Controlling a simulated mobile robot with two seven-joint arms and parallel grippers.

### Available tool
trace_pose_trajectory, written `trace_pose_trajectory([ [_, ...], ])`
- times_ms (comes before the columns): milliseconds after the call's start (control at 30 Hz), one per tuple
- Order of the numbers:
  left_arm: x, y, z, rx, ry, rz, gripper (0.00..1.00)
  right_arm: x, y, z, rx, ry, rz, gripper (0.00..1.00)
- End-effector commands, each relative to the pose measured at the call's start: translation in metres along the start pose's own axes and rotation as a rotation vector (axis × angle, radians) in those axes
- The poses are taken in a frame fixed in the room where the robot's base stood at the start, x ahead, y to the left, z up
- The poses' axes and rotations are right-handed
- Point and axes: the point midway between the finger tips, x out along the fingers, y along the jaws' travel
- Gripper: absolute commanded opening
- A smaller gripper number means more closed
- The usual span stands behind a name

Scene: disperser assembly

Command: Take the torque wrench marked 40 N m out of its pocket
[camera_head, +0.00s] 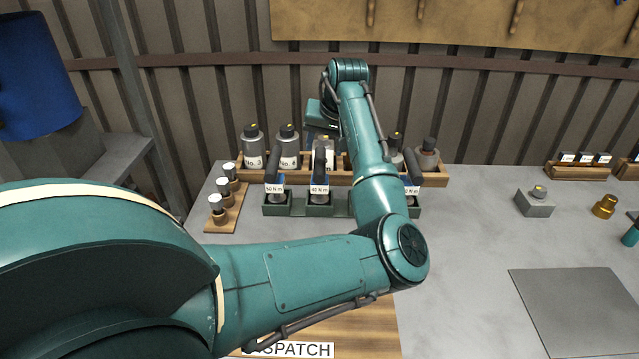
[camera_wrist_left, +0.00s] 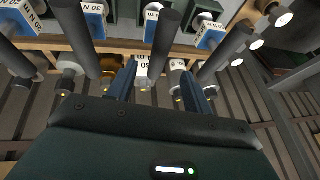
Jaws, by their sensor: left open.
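Several torque wrenches with dark upright handles and blue-and-white labels stand in a green rack (camera_head: 297,209). The second wrench from the left (camera_head: 320,188) has a small label that looks like 40 N m, though its first digit is hard to read. The leftmost wrench (camera_head: 274,187) reads 50 N m. My left gripper (camera_head: 322,112) is above and behind the rack, partly hidden by its arm. In the wrist view my left gripper (camera_wrist_left: 160,78) is open, and a dark handle (camera_wrist_left: 165,42) shows between its fingers, not visibly gripped. My forearm hides another wrench in the head view.
A wooden rack (camera_head: 245,177) with several grey numbered canisters stands directly behind the wrenches. A grey block (camera_head: 535,204) and a brass part (camera_head: 604,206) are right.

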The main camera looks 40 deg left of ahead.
Motion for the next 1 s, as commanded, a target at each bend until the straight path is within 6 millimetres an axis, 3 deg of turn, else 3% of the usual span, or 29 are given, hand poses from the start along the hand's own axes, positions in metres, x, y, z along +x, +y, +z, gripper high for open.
trace_pose_trajectory([
  [233,0.019,0.001,0.002,0.001,-0.003,0.001,0.5,-0.002,0.001,-0.001,0.0,-0.005,0.003,0.47],
  [500,0.057,0.001,0.005,0.0,-0.001,0.0,0.5,0.0,0.003,-0.001,0.007,-0.015,0.011,0.47],
  [800,0.061,0.001,0.005,-0.001,0.0,0.001,0.5,0.001,0.003,-0.005,0.012,-0.008,0.013,0.47],
  [1000,0.061,0.001,0.005,-0.001,0.0,0.001,0.34,0.001,0.003,-0.005,0.012,-0.006,0.013,0.47],
])
